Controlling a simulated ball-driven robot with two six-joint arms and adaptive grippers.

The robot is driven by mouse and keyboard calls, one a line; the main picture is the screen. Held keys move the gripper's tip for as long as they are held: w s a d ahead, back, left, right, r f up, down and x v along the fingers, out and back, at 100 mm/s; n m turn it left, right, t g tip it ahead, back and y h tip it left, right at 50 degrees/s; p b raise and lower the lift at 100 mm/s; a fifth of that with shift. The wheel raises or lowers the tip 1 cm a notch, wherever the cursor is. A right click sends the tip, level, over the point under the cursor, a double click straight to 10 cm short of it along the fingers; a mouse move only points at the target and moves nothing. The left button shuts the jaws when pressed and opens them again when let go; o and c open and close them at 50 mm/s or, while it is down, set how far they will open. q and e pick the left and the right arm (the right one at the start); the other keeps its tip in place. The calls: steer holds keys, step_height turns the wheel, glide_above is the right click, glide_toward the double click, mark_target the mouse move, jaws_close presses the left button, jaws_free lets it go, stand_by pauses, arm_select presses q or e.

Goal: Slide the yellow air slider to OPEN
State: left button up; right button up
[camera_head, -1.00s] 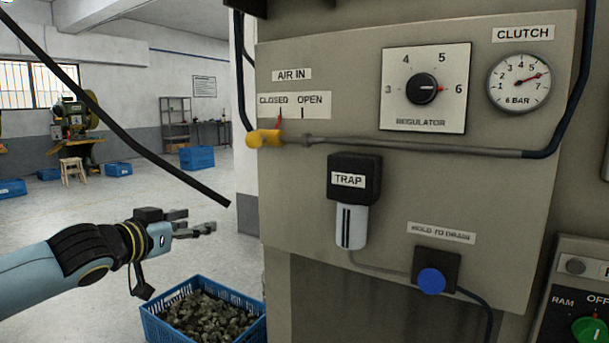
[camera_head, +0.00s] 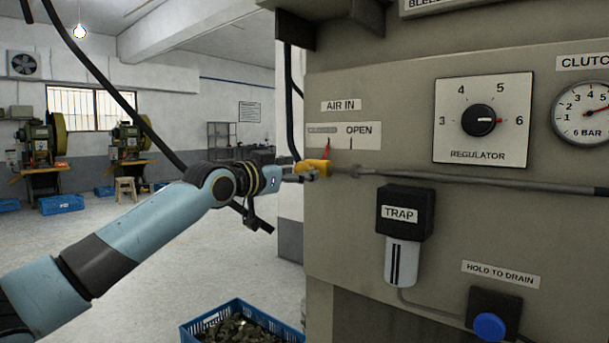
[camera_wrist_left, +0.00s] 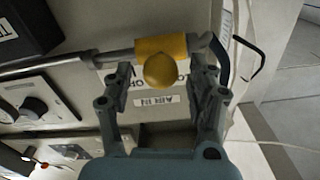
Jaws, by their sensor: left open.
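The yellow air slider (camera_head: 315,166) sits on the grey pipe below the AIR IN label, at the left edge of the machine panel. Its red pointer (camera_head: 327,146) stands under the word CLOSED, left of the OPEN mark. My left gripper (camera_head: 298,173) is at the slider's left end in the head view. In the left wrist view, the open fingers of my left gripper (camera_wrist_left: 154,68) stand on either side of the yellow slider (camera_wrist_left: 161,50), with visible gaps. Whether any finger touches it, I cannot tell. My right gripper is not in view.
The pipe (camera_head: 450,180) runs right from the slider across the panel. The trap (camera_head: 408,212), regulator dial (camera_head: 482,120) and blue drain button (camera_head: 489,326) are on the panel to the right. A blue crate of metal pieces (camera_head: 239,308) stands on the floor below.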

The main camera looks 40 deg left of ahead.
arm_select(q)
steer(key=shift+w, duration=1.3)
jaws_close()
